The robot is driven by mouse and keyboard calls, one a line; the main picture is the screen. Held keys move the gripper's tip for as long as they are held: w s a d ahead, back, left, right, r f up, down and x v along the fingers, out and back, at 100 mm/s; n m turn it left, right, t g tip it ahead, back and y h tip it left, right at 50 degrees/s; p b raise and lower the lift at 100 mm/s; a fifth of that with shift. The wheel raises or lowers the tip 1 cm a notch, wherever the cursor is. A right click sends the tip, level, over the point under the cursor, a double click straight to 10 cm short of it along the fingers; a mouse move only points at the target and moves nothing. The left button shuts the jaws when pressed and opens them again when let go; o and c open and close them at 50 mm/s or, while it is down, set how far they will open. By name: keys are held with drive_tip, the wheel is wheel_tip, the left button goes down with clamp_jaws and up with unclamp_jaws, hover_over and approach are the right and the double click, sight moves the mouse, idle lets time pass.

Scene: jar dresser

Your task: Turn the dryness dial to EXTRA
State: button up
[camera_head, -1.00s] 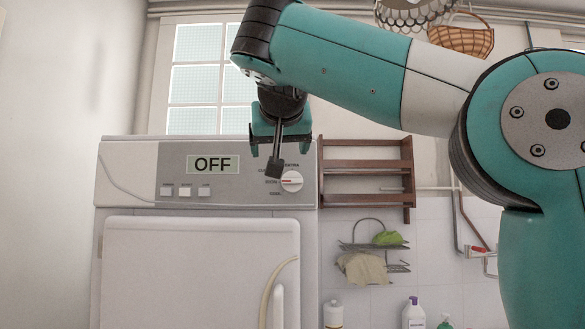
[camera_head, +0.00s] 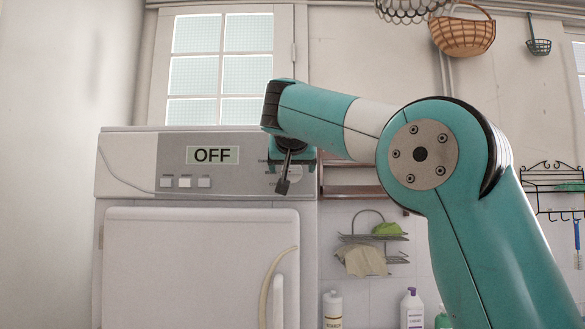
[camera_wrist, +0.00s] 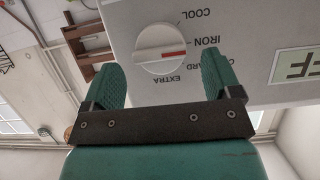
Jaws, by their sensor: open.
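The white dryness dial (camera_wrist: 155,50) sits on the dryer's grey control panel. The wrist view is upside down, and there the dial's red pointer faces right, between the IRON label and a partly hidden label ending in "ARD". The EXTRA label (camera_wrist: 170,79) is below the dial in that view. My gripper (camera_wrist: 157,64) is open, its two teal fingers on either side of the dial in the picture, with nothing between them. I cannot tell whether they touch it. In the head view my gripper (camera_head: 290,172) hides most of the dial.
The dryer's display (camera_head: 212,155) reads OFF, with several buttons (camera_head: 185,183) below it. The white dryer door (camera_head: 190,265) is closed. A wooden rack (camera_head: 350,182) and a wire shelf (camera_head: 372,240) hang to the right, with bottles (camera_head: 412,308) below.

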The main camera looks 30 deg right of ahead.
drive_tip(key=shift+x, duration=1)
drive_tip(key=c, duration=0.9)
drive_tip(key=shift+c, duration=0.2)
